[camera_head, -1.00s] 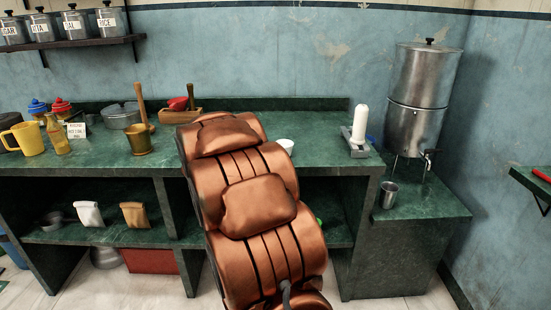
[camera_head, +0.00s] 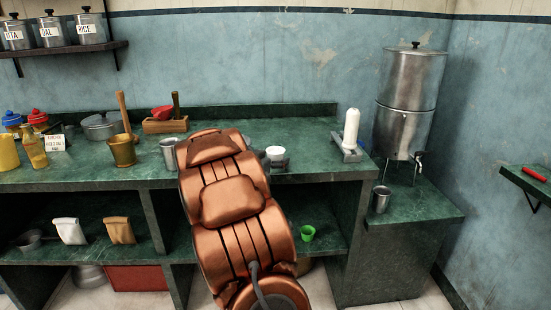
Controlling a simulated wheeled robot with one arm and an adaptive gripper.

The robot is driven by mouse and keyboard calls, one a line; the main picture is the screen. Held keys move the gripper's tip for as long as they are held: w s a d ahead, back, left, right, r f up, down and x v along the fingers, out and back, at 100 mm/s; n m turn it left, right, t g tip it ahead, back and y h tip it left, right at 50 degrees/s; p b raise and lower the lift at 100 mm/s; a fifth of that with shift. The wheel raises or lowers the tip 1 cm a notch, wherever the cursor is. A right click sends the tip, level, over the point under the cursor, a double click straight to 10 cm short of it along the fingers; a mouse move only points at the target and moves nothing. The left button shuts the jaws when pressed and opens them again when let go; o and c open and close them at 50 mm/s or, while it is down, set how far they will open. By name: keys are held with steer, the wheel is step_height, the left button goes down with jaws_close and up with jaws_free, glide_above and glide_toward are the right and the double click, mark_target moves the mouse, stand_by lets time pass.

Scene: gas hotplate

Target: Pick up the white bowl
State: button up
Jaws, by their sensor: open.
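The white bowl (camera_head: 275,152) sits on the green counter, just right of my copper-coloured arm. Only its upper part shows clearly. Small dark grey parts that look like my gripper (camera_head: 270,161) show close around the bowl, beyond the arm. Most of the gripper is hidden behind my own arm links. It is open, and I cannot tell whether it touches the bowl.
A metal cup (camera_head: 169,152) stands left of my arm, beside a brass mortar (camera_head: 123,150). A white cylinder (camera_head: 351,128) stands to the right, near a steel dispenser (camera_head: 408,105). A green cup (camera_head: 308,233) is on the lower shelf. The counter between bowl and cylinder is clear.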

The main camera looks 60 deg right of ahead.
steer(key=shift+x, duration=0.8)
steer(key=c, duration=1.3)
